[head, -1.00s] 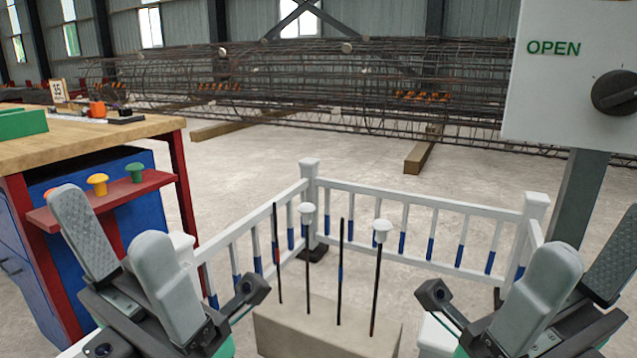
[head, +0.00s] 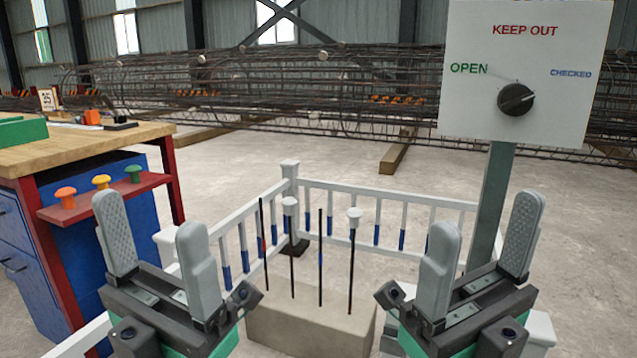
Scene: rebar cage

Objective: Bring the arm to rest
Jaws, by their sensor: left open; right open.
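My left gripper (head: 155,240) is at the lower left of the head view, its two grey fingers pointing up and apart, with nothing between them. My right gripper (head: 482,262) is at the lower right, also open and empty, below the white sign board and in front of its post. Both grippers are apart from the things around them.
A white railing (head: 385,193) runs behind the block. A workbench (head: 95,150) with coloured mushroom knobs (head: 101,181) stands at left. A sign board (head: 527,70) with a black dial (head: 515,99) stands at right on a post (head: 490,205).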

